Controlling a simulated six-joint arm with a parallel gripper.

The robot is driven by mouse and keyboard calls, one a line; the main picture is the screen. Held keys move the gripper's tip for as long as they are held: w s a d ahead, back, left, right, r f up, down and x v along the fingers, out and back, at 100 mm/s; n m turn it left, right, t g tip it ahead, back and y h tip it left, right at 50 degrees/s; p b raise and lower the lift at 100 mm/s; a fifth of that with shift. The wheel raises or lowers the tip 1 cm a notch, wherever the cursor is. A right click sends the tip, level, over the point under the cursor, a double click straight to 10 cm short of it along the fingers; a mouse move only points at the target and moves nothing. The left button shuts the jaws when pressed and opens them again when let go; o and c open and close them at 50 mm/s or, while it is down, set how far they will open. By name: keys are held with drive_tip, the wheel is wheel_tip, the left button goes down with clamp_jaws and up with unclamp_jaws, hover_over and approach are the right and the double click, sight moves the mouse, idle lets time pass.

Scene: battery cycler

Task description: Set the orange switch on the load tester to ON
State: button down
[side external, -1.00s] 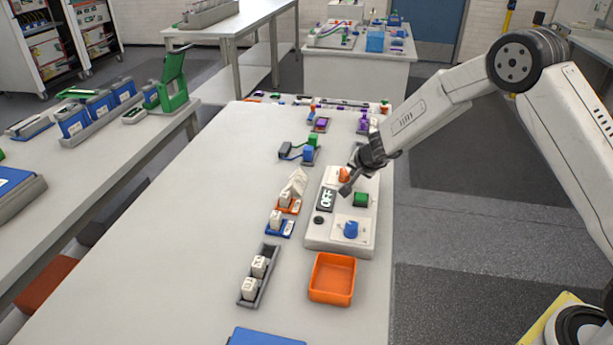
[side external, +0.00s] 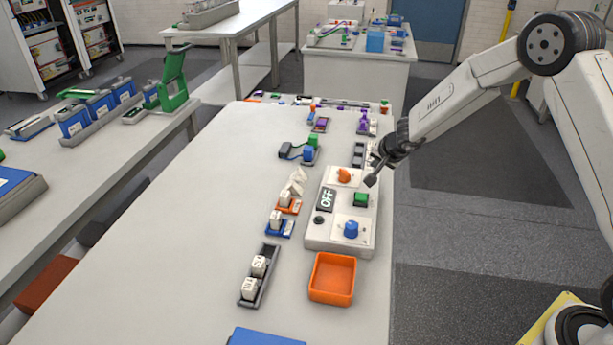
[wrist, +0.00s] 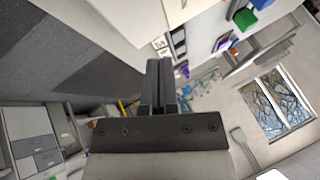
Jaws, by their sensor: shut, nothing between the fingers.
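The load tester (side external: 313,237) is a white box on the table with a small display (side external: 326,200) that reads OFF. Its orange switch (side external: 344,176) is at the far end of the top. A green control (side external: 361,199) and a blue knob (side external: 351,229) also sit on the top. My gripper (side external: 371,181) is shut and empty. In the side view it appears just right of the orange switch, near the tester's right edge and apart from the switch. In the wrist view my gripper (wrist: 160,88) points ahead, with a green block (wrist: 244,19) at the upper right.
An orange tray (side external: 332,279) stands in front of the tester. To the left are a grey holder (side external: 262,275) with white cells and small orange and blue holders. The left part of the white table (side external: 190,240) is clear.

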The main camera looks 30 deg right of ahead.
drive_tip(key=s+d+r, duration=0.2)
drive_tip(key=s+r, duration=0.1)
drive_tip(key=r, duration=0.2)
drive_tip(key=shift+s+d+r, duration=0.15)
drive_tip(key=shift+d, duration=0.05)
idle(1.0)
idle(0.5)
drive_tip(key=s+a+r+n+y, duration=0.2)
drive_tip(key=s+a+n+y, duration=0.1)
drive_tip(key=s+a+n, duration=0.7)
drive_tip(key=s+a+f+n+g+h, duration=0.1)
drive_tip(key=s+g, duration=0.3)
drive_tip(key=s, duration=1.1)
drive_tip(key=shift+a+f+n+g, duration=0.3)
drive_tip(key=shift+a+f, duration=0.1)
drive_tip(key=shift+f, duration=0.25)
